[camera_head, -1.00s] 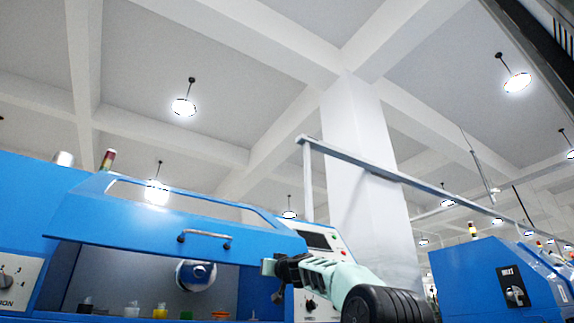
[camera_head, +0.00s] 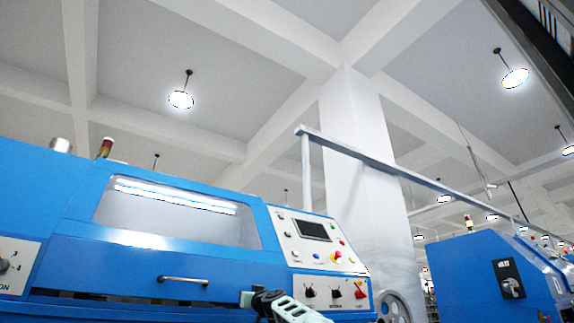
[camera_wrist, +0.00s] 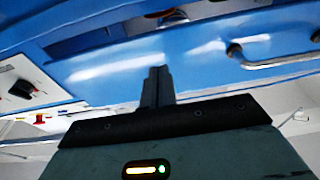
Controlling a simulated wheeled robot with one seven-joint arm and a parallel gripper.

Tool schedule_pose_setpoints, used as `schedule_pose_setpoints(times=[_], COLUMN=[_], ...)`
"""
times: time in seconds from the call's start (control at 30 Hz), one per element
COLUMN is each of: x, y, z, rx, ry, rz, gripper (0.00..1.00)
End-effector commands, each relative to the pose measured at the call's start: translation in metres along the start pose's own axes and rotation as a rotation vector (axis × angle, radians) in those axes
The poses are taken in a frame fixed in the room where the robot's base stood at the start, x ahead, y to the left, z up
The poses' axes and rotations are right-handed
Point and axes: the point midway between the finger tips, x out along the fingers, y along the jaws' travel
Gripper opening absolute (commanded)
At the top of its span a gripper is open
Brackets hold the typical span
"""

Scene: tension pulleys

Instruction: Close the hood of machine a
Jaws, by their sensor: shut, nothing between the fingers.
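The blue hood (camera_head: 110,262) of the machine is swung down over the work space. Its clear window (camera_head: 180,215) shows a lit tube inside, and a thin dark gap shows under its lower edge. Its metal handle (camera_head: 183,281) is low on the front. My gripper (camera_head: 250,298) is to the right of the handle and a little lower, mostly cut off by the picture's bottom edge. In the wrist view my gripper (camera_wrist: 157,72) is shut and empty in front of the blue panel, apart from the handle (camera_wrist: 275,62).
A control panel (camera_head: 318,240) with a screen and buttons is right of the hood, with knobs (camera_head: 335,292) below it. A handwheel (camera_head: 392,306) is at the lower right. Another blue machine (camera_head: 470,270) stands further right.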

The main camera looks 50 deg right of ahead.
Motion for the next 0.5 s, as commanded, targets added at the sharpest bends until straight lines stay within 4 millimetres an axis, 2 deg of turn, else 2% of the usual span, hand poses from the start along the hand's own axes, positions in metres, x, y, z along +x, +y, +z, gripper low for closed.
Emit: schedule_pose_setpoints(times=[0.2,0.5], x=[0.0079,0.0105], y=[0.0006,-0.0003], z=[0.01,0.013], rx=[-0.002,0.001], ry=[0.0,-0.001], rz=[0.001,-0.001], gripper=[0.0,0.0])
